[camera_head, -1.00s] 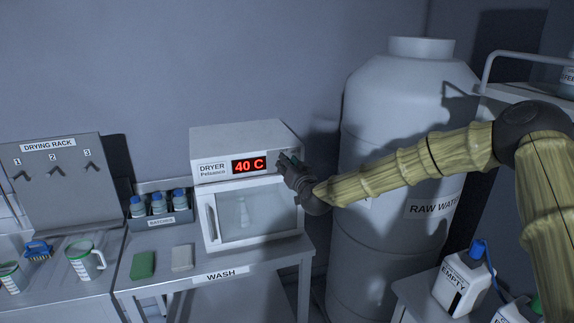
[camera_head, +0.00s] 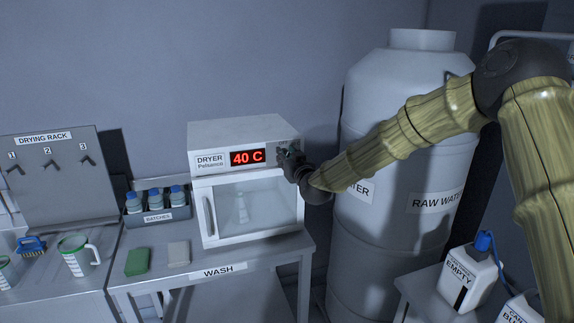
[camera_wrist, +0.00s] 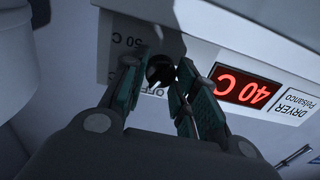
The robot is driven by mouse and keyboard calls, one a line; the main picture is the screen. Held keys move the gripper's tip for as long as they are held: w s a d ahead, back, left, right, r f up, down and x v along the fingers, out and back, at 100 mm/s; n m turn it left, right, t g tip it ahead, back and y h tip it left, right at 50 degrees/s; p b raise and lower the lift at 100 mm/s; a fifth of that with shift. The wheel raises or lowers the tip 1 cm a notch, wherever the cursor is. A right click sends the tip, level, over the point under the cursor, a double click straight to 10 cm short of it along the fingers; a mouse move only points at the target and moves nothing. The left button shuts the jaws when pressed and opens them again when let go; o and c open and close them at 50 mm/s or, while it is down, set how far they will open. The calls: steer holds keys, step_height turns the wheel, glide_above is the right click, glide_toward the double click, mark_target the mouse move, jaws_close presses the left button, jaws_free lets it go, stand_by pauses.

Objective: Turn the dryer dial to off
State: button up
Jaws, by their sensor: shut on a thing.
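The white dryer (camera_head: 222,135) stands on the wash table with its red display (camera_head: 248,157) reading 40 C. In the wrist view the display (camera_wrist: 246,90) appears upside down. The dark dial (camera_wrist: 160,69) is on the dryer's front panel, beside the display, with "50 C" and partly covered "OFF" lettering around it. My gripper (camera_head: 287,156) is at the right end of the panel in the head view and hides the dial there. In the wrist view the fingers of my gripper (camera_wrist: 157,75) are on either side of the dial, shut on it.
The dryer door is closed, with a flask (camera_head: 242,208) behind its glass. A batches rack (camera_head: 157,216) of blue-capped bottles stands left of the dryer. A large raw water tank (camera_head: 385,245) stands close on the right, behind my arm. A green sponge (camera_head: 137,261) lies on the table.

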steer(key=n+b, duration=0.5)
steer(key=shift+n, duration=0.3)
steer(key=shift+r, duration=0.1)
stand_by(0.3)
steer(key=o, duration=1)
steer(key=shift+a, duration=0.1)
steer(key=v, duration=1.2)
